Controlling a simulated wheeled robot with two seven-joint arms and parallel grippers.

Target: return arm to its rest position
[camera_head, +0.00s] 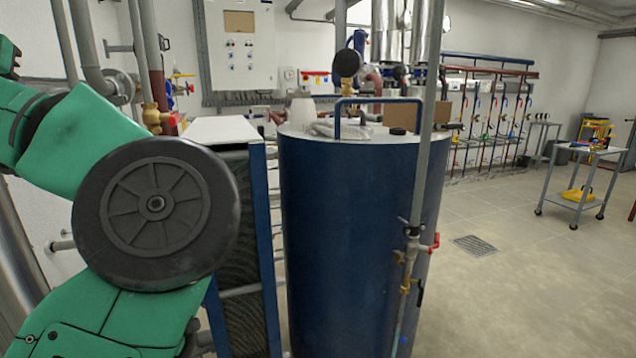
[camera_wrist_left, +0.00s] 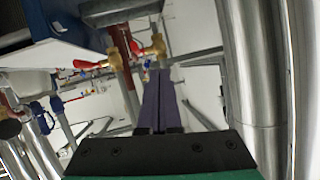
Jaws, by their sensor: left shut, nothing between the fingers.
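My left arm (camera_head: 75,150), green with a large dark round joint cover, is bent at the left of the head view. Its gripper is outside that view. In the left wrist view my left gripper (camera_wrist_left: 159,75) is shut, with its dark fingers together and nothing between them. Brass valve fittings (camera_wrist_left: 152,47) and pipes show beyond the fingertips; I cannot tell how far off they are. My right arm and gripper are not in view.
A blue plate exchanger (camera_head: 268,240) stands just right of my arm, beside a large blue tank (camera_head: 350,230). A vertical pipe with a red-handled valve (camera_head: 414,245) runs before the tank. A thick silver pipe (camera_wrist_left: 250,75) is close by in the wrist view. Open floor (camera_head: 540,270) lies right.

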